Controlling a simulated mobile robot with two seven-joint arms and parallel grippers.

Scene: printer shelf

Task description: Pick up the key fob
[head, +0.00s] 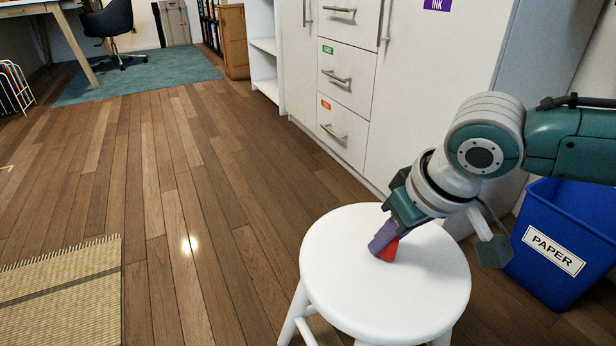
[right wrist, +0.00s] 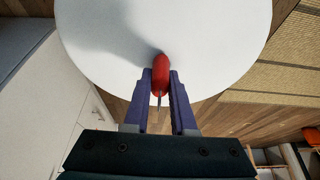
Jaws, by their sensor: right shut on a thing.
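A red key fob (head: 389,251) is at the top of the white round stool (head: 340,285). My right gripper (head: 382,244) reaches down to the stool top from the right and is shut on the fob. In the right wrist view the red fob (right wrist: 160,75) sits between the two purple fingers (right wrist: 160,84), with a thin dark piece hanging from its near end. The fingers hide part of the fob in the head view. I cannot tell whether the fob still touches the stool. My left gripper is not in view.
A blue bin labelled PAPER (head: 562,240) stands right of the stool. White cabinets with drawers (head: 345,90) stand behind it. A woven mat (head: 62,295) lies at the lower left. The wooden floor (head: 190,190) between is clear.

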